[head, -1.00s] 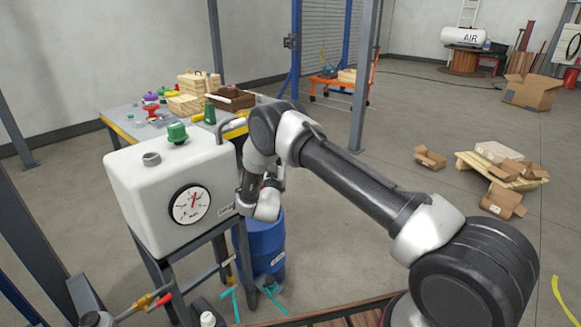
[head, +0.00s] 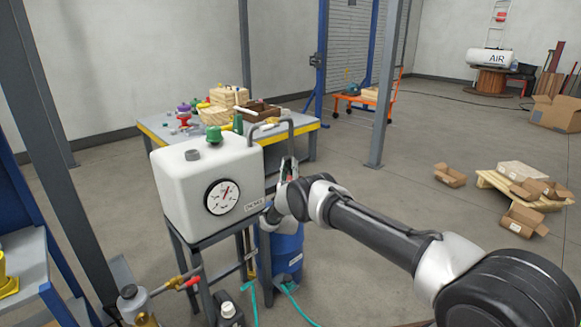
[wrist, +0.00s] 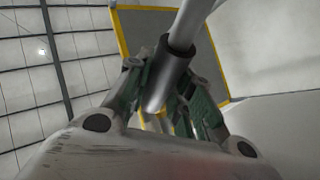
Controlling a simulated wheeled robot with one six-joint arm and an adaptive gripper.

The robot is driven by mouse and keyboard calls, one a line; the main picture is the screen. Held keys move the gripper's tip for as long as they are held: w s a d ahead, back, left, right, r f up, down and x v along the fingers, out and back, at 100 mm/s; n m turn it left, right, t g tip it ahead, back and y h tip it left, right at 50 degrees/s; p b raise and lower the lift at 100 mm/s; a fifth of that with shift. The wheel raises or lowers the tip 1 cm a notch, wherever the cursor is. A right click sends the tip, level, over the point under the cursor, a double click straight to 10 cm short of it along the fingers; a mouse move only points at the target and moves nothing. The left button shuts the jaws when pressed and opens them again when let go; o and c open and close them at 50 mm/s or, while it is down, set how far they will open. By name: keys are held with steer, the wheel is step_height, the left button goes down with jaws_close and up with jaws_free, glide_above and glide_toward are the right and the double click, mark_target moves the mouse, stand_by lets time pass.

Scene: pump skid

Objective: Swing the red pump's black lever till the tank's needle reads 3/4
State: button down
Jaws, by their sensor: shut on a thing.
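The white tank (head: 203,200) stands on a dark frame. Its round gauge (head: 222,197) has a red needle pointing up and leaning a little right; the dial marks are too small to read. My gripper (head: 288,168) is just right of the tank, above a blue drum. In the wrist view, my gripper (wrist: 163,92) is shut on the black sleeve of the lever (wrist: 164,72), with a finger on each side. The lever's grey rod runs on to the top of that view. The red pump's body is mostly hidden behind my arm, so I cannot make it out.
A grey pipe (head: 290,128) arches over beside the tank, close to my gripper. The blue drum (head: 287,250) stands below. A cluttered workbench (head: 305,128) is behind. Valves (head: 190,282) stick out at front left. The floor at right is open up to the cardboard boxes.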

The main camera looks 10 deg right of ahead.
steer(key=shift+d, duration=0.1)
steer(key=c, duration=1.2)
jaws_free()
steer(key=shift+c, duration=0.2)
steer(key=v, duration=1.2)
